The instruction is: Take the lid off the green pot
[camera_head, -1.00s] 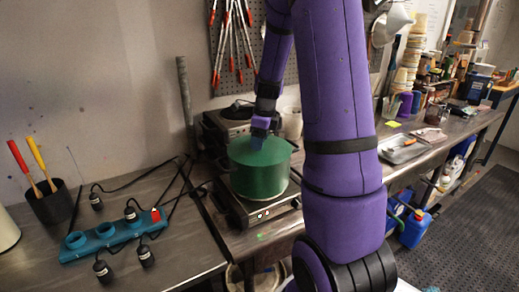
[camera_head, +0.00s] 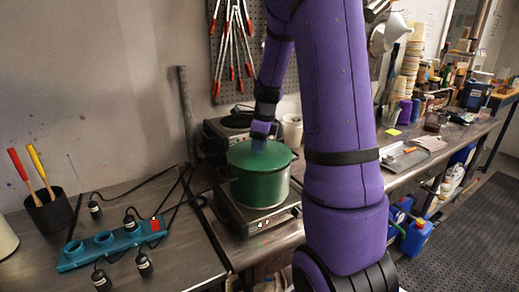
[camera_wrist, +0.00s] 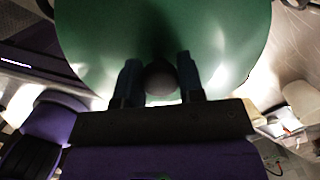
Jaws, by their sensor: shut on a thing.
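The green pot (camera_head: 258,190) stands on a hot plate in the head view. Its green lid (camera_head: 240,156) sits on top of the pot, and I see no clear gap between them. My gripper (camera_head: 259,140) is at the top centre of the lid. In the wrist view the lid (camera_wrist: 230,40) fills the upper part. The fingers of my gripper (camera_wrist: 160,82) stand on either side of a dark round knob (camera_wrist: 160,79) and are shut on it. The inside of the pot is hidden.
The hot plate (camera_head: 250,217) is under the pot. A second burner (camera_head: 215,130) and a white container (camera_head: 292,128) stand behind it. A blue socket strip (camera_head: 105,245) with cables and a black cup (camera_head: 47,208) of tools are at the left.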

